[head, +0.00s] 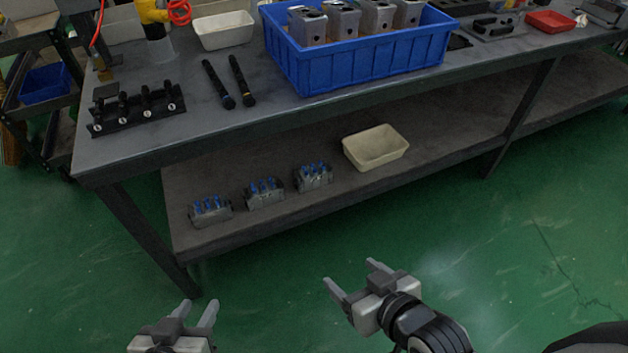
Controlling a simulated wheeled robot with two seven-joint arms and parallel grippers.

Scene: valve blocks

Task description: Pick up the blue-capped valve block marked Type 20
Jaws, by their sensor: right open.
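Three grey valve blocks with blue caps stand in a row on the lower shelf: a left one (210,212), a middle one (265,194) and a right one (313,178). Type markings on them are too small to read. My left gripper (199,306) is open and empty, low in front of the bench and below the left block. My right gripper (351,273) is open and empty, in front of the shelf and below the right block. Both grippers are apart from all the blocks.
The blocks sit on the lower shelf (420,165) under the overhanging tabletop (180,75). A cream bin (376,148) stands right of them. On top are a blue crate (360,65) with metal blocks, two black tools (229,82) and a black rack (136,113). The green floor is clear.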

